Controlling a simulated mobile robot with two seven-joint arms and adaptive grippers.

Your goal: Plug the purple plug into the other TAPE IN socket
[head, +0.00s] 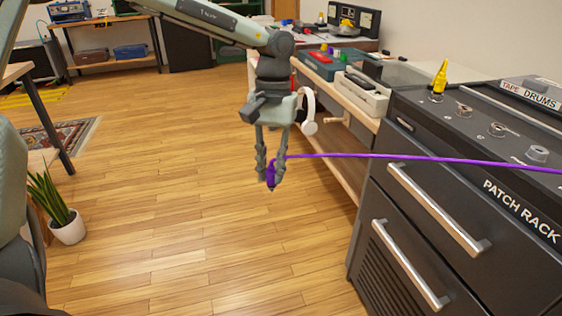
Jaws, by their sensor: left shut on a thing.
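My left gripper (271,175) points down in mid-air over the wooden floor, left of the patch rack (455,165). It is shut on the purple plug (271,183), whose dark tip points down. A purple cable (400,156) runs from the plug to the right edge of the view, passing in front of the rack. The rack's top holds round metal sockets, such as a near one (537,154), a middle one (497,130) and a far one (463,111). A yellow plug (439,79) stands upright at the far end. No TAPE IN label is readable. My right gripper is not in view.
The rack front has two drawers with bar handles (437,210). A TAPE DRUMS label (530,94) stands at the back. Behind is a workbench (330,88) with equipment, and white headphones (308,112) hang at its side. The floor (180,220) is open; a potted plant (66,225) stands left.

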